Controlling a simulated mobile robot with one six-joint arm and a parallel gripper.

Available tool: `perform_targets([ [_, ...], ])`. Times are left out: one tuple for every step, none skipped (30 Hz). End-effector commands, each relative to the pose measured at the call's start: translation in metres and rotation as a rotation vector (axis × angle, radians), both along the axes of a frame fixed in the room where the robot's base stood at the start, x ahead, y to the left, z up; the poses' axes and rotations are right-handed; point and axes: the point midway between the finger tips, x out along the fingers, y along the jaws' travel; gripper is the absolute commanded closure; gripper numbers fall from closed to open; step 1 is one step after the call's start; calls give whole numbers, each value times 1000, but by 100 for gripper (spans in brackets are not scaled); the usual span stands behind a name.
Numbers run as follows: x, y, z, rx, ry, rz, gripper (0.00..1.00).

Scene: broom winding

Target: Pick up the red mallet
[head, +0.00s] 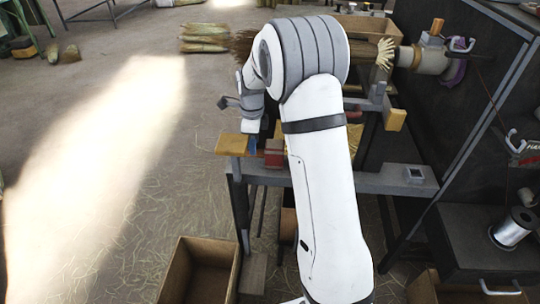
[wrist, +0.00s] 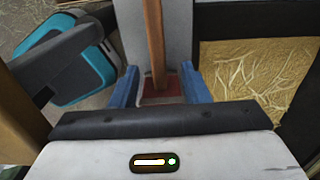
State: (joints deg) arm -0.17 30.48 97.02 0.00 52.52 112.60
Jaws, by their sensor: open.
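The red mallet (head: 273,153) shows its red head on the grey bench (head: 370,182), just left of my white arm; my arm may hide part of it. In the wrist view its brown wooden handle (wrist: 154,40) runs down between my fingers, and part of the dark red head (wrist: 174,92) shows below it. My gripper (wrist: 160,72) is open, with one blue finger on each side of the handle. I see gaps on both sides and no grip. In the head view, a blue finger (head: 253,144) shows just left of the red head.
A yellow wooden block (head: 232,144) sits at the bench's left end. A straw-filled box (wrist: 255,75) is right of the fingers, and a teal-and-grey object (wrist: 88,75) is left. A cardboard box (head: 198,270) stands on the floor. A wire spool (head: 514,228) is far right.

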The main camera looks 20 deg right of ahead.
Motion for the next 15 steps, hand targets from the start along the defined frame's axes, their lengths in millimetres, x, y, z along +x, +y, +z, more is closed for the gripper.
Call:
perform_targets([
  [0, 1, -7, -1, 1, 1, 58],
  [0, 1, -12, -1, 1, 1, 58],
  [0, 2, -18, 0, 2, 1, 58],
  [-1, 3, -23, 0, 2, 1, 58],
  [0, 3, -28, 0, 2, 1, 58],
  [-1, 3, -34, 0, 3, 1, 58],
  [-1, 3, -38, 0, 3, 1, 58],
  [-1, 3, -41, 0, 2, 1, 58],
  [0, 3, -44, 0, 0, 1, 58],
  [0, 3, -45, 0, 0, 1, 58],
  [0, 3, -45, 0, 0, 1, 58],
  [0, 2, -45, 0, -1, 1, 58],
  [0, 2, -45, 0, -1, 0, 58],
  [0, 2, -45, 0, -1, 0, 58],
  [0, 2, -45, 0, -1, 0, 58],
])
